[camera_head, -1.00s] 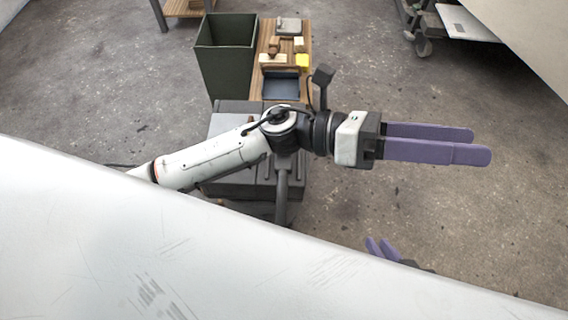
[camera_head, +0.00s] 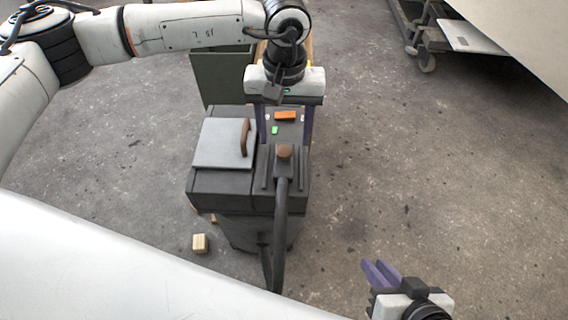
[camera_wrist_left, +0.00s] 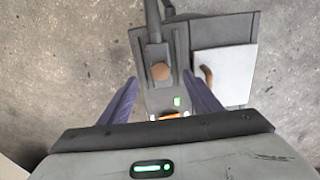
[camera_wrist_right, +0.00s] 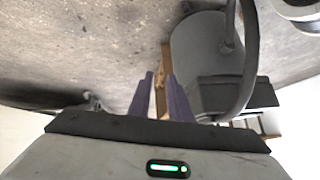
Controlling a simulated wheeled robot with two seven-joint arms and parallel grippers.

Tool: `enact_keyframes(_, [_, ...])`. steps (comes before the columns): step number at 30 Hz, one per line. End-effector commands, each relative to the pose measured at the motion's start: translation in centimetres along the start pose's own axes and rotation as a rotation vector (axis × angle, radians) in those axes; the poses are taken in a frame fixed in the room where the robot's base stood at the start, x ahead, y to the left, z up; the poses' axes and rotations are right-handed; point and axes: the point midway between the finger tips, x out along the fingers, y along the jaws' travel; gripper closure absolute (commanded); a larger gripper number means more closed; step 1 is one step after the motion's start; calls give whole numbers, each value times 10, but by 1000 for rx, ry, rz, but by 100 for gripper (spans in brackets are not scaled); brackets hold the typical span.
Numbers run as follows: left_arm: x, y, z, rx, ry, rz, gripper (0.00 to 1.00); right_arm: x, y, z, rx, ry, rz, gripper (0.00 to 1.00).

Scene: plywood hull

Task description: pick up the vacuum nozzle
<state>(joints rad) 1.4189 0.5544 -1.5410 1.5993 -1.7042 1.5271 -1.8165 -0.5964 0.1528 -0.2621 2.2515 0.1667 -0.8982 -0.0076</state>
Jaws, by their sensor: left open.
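The vacuum nozzle (camera_head: 284,152), a dark piece with a brown rounded end, lies on top of the dark grey vacuum unit (camera_head: 235,188). A dark hose (camera_head: 280,215) runs from it toward the bottom of the head view. My left gripper (camera_head: 284,140) is open above the unit, with its purple fingers on either side of the nozzle's end. In the left wrist view, the brown end (camera_wrist_left: 160,72) lies between the fingertips (camera_wrist_left: 163,82); contact cannot be told. My right gripper (camera_head: 374,264) is low at right, its fingers slightly apart with nothing between them.
A light grey lid with a brown handle (camera_head: 224,143) is on the unit's left. A green bin (camera_head: 222,80) stands behind, partly hidden by my left arm. A pale block (camera_head: 200,243) lies on the floor. A white hull surface (camera_head: 120,265) fills the lower left.

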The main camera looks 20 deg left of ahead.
Motion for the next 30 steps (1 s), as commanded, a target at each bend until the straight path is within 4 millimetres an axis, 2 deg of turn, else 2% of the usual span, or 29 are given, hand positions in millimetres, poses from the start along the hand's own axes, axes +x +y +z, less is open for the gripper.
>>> enact_keyframes(1, [11,0,1,0,-3,-1,42,3,0,1,-4,-3,-4,82])
enact_keyframes(5, [23,0,0,0,-2,0,42,5,-2,2,-10,-16,-12,82])
enact_keyframes(13, [62,-2,-1,0,-4,2,42,12,-7,4,-32,-46,-40,82])
enact_keyframes(17, [69,-1,-1,-1,-1,3,42,12,-9,3,-32,-44,-47,82])
enact_keyframes(23, [69,-1,-1,-1,-1,3,42,11,-9,2,-32,-44,-47,82])
enact_keyframes(26, [69,-1,-1,-1,-2,3,56,11,-9,2,-32,-44,-47,82])
enact_keyframes(30, [69,-1,-1,-1,-2,3,79,11,-9,2,-32,-43,-47,82])
